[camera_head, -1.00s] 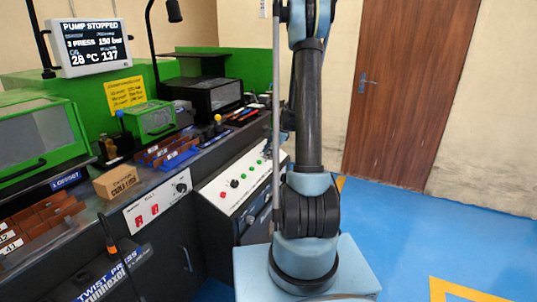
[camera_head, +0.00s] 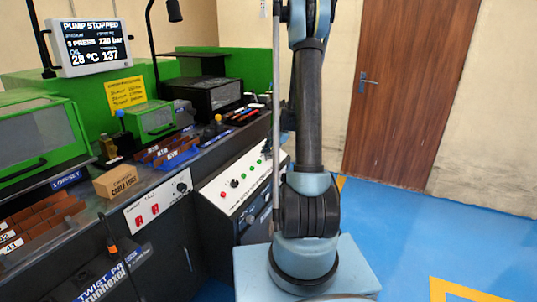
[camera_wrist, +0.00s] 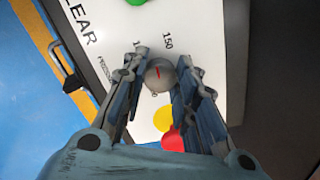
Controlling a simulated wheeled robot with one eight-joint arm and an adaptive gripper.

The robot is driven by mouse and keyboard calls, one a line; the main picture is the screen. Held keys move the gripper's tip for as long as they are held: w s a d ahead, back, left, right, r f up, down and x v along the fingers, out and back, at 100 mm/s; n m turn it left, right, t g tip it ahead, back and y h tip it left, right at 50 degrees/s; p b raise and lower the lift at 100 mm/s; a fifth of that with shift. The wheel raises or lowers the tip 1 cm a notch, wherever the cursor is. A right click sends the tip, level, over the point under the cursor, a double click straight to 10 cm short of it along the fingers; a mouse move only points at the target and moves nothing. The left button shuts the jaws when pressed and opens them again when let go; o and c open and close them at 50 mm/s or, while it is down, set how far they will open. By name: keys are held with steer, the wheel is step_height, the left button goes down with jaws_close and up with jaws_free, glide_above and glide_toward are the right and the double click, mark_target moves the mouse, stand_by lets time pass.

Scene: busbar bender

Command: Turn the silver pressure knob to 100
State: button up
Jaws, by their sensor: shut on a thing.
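The printed 150 stands just above the knob; other scale numbers are partly hidden by the fingers. My gripper does not show in the head view.
Yellow (camera_wrist: 163,118) and red (camera_wrist: 173,140) buttons lie close below the knob in the wrist view, and a green one (camera_wrist: 137,2) lies above. The white control panel (camera_head: 228,192) stands beside my arm. Blue floor (camera_head: 440,240) is clear at right.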

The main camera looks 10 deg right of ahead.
steer(key=n, duration=0.6)
steer(key=shift+w+d, duration=0.1)
steer(key=shift+w, duration=0.1)
steer(key=shift+n, duration=0.3)
steer(key=o, duration=1.1)
steer(key=shift+s, duration=0.1)
steer(key=shift+s+d+r, duration=0.15)
steer(key=shift+s+r, duration=0.05)
steer(key=shift+r, duration=0.3)
steer(key=v, duration=1)
steer(key=shift+d+r, duration=0.15)
steer(key=shift+r, duration=0.2)
